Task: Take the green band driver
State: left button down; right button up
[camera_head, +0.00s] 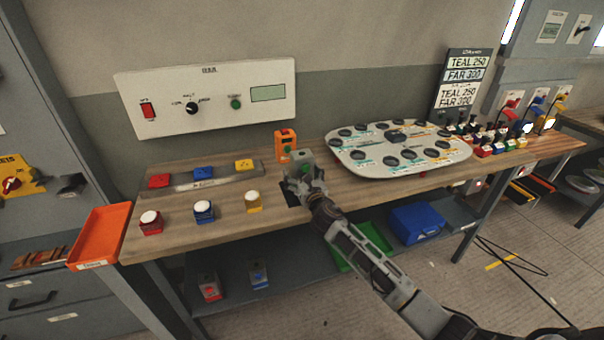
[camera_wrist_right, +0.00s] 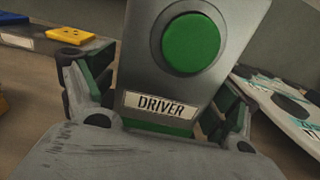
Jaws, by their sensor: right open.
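The green band driver is a grey block with a round green button and a label reading DRIVER; it fills the middle of the right wrist view (camera_wrist_right: 150,70). In the head view the driver (camera_head: 306,154) stands on the wooden bench, partly hidden by my gripper. My right gripper (camera_head: 298,180) is open, with one finger on each side of the driver's lower part. In the right wrist view the gripper (camera_wrist_right: 160,110) has its fingers beside the block; whether they touch it I cannot tell. My left gripper is not in view.
An orange device (camera_head: 285,143) stands just behind the driver. A white board with dark round pads (camera_head: 440,161) lies close on the right. Red, blue and yellow blocks with white tops, the blue one (camera_head: 204,212) among them, stand left. An orange tray (camera_head: 100,236) is at the left end.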

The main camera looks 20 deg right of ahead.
jog(key=shift+c, duration=0.5)
jog(key=c, duration=1.3)
jog(key=shift+o, duration=0.2)
jog(key=shift+r, duration=0.15)
